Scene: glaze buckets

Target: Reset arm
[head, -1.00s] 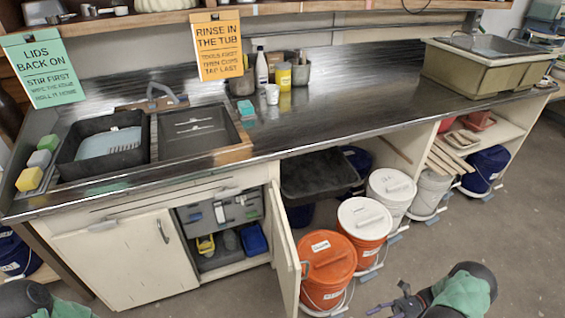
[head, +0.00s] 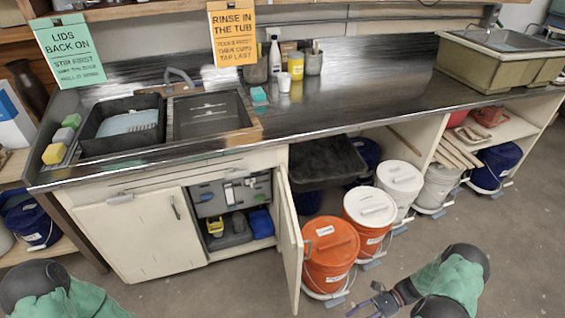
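My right gripper (head: 372,303) shows at the bottom of the head view, on my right arm, which has a green sleeve. It is over the open floor, in front of the orange bucket (head: 326,262) and apart from it. Its fingers are small and partly cut by the frame edge, so I cannot tell whether they are open or shut. My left arm (head: 72,297) shows only as a dark joint and green sleeve at the bottom left. My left gripper is out of the frame.
The cabinet door (head: 290,245) stands open beside the orange bucket. Several lidded buckets, including a white-lidded one (head: 370,208), line the space under the counter (head: 350,110). A sink (head: 208,114) and black tub (head: 122,125) are at left. The floor (head: 500,230) at right is clear.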

